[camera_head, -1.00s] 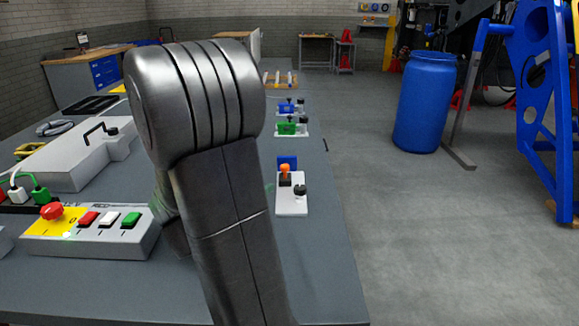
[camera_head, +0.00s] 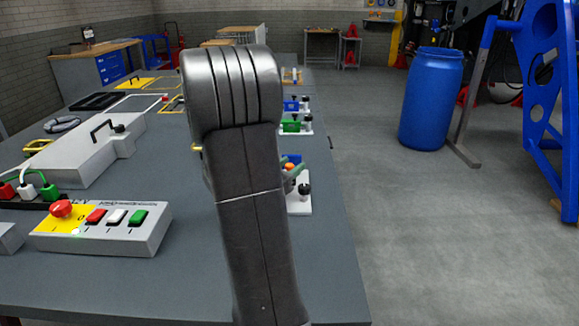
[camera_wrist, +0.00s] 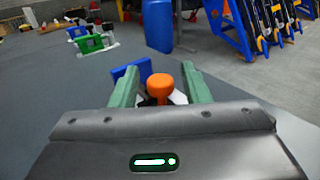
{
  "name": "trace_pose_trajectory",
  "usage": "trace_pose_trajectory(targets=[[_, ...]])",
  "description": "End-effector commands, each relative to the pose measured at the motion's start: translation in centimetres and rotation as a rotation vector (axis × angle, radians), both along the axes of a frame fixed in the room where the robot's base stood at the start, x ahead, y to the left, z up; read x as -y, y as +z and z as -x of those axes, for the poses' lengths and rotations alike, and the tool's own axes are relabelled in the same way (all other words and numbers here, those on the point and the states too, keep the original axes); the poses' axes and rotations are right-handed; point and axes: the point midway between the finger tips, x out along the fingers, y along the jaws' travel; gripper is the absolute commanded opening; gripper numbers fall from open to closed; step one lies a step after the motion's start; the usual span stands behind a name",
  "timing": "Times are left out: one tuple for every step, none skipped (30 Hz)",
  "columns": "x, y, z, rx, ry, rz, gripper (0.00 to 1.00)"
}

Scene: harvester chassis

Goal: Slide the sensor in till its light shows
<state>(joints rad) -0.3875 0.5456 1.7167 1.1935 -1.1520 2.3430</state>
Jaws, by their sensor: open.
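The sensor, with an orange head (camera_wrist: 160,86), stands on a white base plate with a blue block (camera_wrist: 124,76) beside it. In the head view the white base (camera_head: 300,206) is partly hidden behind my arm; the orange head (camera_head: 289,166) and a black knob (camera_head: 304,189) show. My gripper (camera_wrist: 160,80) is open. In the wrist view its two green fingers stand left and right of the orange head, with gaps showing. I cannot tell whether a light on the sensor is lit.
Green (camera_head: 291,125) and blue (camera_head: 291,105) fixtures on white bases stand further back along the table's right edge. A button box (camera_head: 103,229) and a grey case (camera_head: 82,153) lie to the left. A blue barrel (camera_head: 431,99) stands on the floor.

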Motion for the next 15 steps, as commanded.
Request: trace_pose_trajectory(targets=[[-0.01,0.00,0.01,0.000,0.000,0.000,0.42],[-0.01,0.00,0.01,0.000,0.000,0.000,0.40],[-0.01,0.00,0.02,0.000,0.000,0.000,0.32],[-0.01,0.00,0.02,0.000,0.000,0.000,0.27],[-0.01,0.00,0.02,0.000,0.000,0.000,0.21],[-0.02,0.00,0.02,0.000,0.000,0.000,0.13],[-0.02,0.00,0.02,0.000,0.000,0.000,0.07],[-0.02,0.00,0.02,0.000,0.000,0.000,0.01],[-0.02,0.00,0.02,0.000,0.000,0.000,0.00],[-0.02,0.00,0.02,0.000,0.000,0.000,0.00],[-0.02,0.00,0.02,0.000,0.000,0.000,0.00],[-0.02,0.00,0.02,0.000,0.000,0.000,0.00],[-0.02,-0.02,0.02,0.000,-0.001,0.000,0.00],[-0.02,-0.05,0.02,0.001,-0.001,-0.001,0.00],[-0.01,-0.10,0.02,0.001,-0.001,-0.001,0.00]])
